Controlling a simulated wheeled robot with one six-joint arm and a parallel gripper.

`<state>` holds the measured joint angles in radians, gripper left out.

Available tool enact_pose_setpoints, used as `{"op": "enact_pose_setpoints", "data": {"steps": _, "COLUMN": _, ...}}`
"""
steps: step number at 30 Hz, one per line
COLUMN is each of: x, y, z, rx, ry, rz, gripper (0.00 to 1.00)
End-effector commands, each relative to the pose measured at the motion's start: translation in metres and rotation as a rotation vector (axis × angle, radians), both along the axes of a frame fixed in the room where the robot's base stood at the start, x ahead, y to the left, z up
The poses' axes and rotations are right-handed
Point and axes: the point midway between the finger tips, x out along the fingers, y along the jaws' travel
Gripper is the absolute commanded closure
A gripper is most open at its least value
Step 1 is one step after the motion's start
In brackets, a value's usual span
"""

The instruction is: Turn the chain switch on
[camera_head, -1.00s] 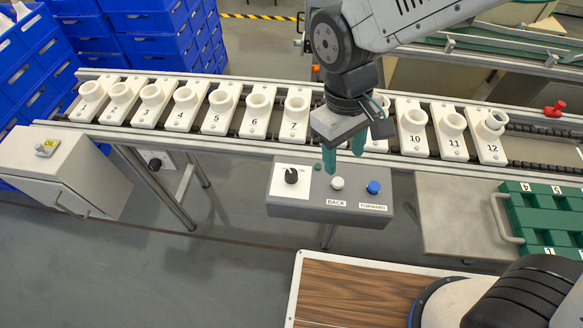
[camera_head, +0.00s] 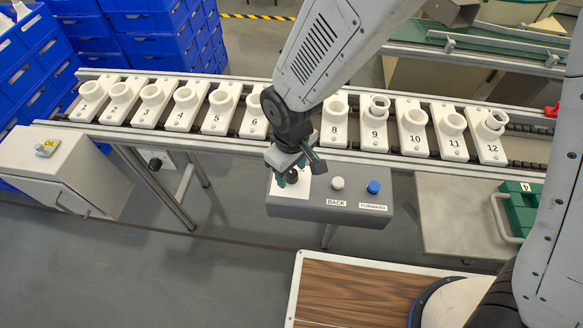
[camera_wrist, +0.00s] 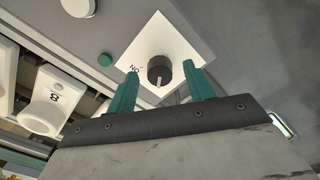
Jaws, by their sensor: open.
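The chain switch is a black round knob (camera_wrist: 160,66) on a white plate (camera_wrist: 168,38) on the grey control box (camera_head: 330,210). Its pale pointer mark faces the bottom of the wrist view, while the "ON" label sits to its left, so the mark is not at "ON". My gripper (camera_wrist: 160,74) is open, with one green finger on either side of the knob; I cannot tell whether they touch it. In the head view my gripper (camera_head: 290,177) is over the plate and largely hides the knob.
The box also carries a white BACK button (camera_head: 337,183), a blue FORWARD button (camera_head: 374,187) and a small green lamp (camera_wrist: 105,60). Behind it runs the conveyor (camera_head: 235,143) with numbered white socket holders.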

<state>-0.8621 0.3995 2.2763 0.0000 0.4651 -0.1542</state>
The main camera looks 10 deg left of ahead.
Motion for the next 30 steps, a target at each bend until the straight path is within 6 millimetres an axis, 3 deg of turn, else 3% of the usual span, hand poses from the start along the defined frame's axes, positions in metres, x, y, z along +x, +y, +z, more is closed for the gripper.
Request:
{"op": "enact_pose_setpoints", "data": {"steps": 8, "x": -0.0001, "y": -0.0003, "z": -0.0028, "rx": -0.001, "ry": 0.001, "rz": 0.000, "gripper": 0.48}}
{"op": "enact_pose_setpoints", "data": {"steps": 13, "x": -0.0001, "y": -0.0003, "z": -0.0027, "rx": -0.001, "ry": 0.001, "rz": 0.000, "gripper": 0.90}}
{"op": "enact_pose_setpoints", "data": {"steps": 14, "x": -0.0001, "y": -0.0003, "z": -0.0027, "rx": -0.001, "ry": 0.001, "rz": 0.000, "gripper": 0.92}}
{"op": "enact_pose_setpoints", "data": {"steps": 23, "x": 0.0000, "y": -0.0002, "z": -0.0024, "rx": -0.001, "ry": 0.001, "rz": -0.023, "gripper": 0.92}}
{"op": "enact_pose_setpoints", "data": {"steps": 30, "x": 0.0000, "y": -0.0001, "z": -0.0023, "rx": 0.000, "ry": 0.000, "rz": -0.139, "gripper": 0.92}}
